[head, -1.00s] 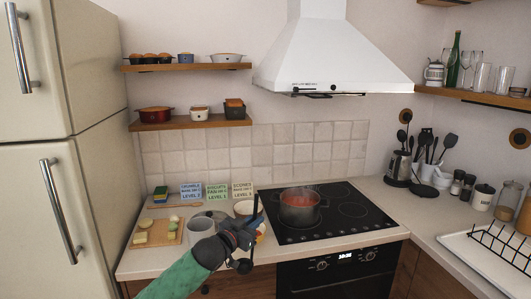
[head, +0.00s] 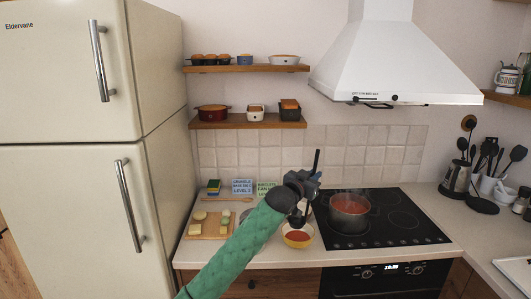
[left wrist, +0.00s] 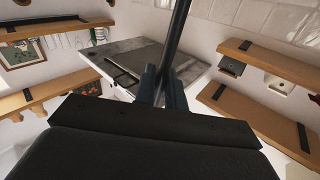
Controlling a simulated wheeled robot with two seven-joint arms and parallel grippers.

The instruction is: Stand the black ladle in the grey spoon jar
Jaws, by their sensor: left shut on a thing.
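My left gripper (head: 304,186) is shut on the black ladle (head: 316,164). The ladle's thin handle rises nearly upright above the jaws, and a dark part hangs just below them, over the front of the counter. In the left wrist view the ladle's handle (left wrist: 179,35) runs up between my left fingers (left wrist: 163,88). A grey jar on the counter is mostly hidden behind my left forearm, so I cannot see into it. A pale pot (head: 487,186) with several dark utensils stands at the right back. My right gripper is out of view.
A yellow-rimmed bowl of red food (head: 298,236) is just below the gripper. A steaming pot of red food (head: 350,210) stands on the black hob (head: 400,222). A chopping board (head: 210,226) and small cards (head: 243,187) are to the left. Shelves (head: 245,121) hang above.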

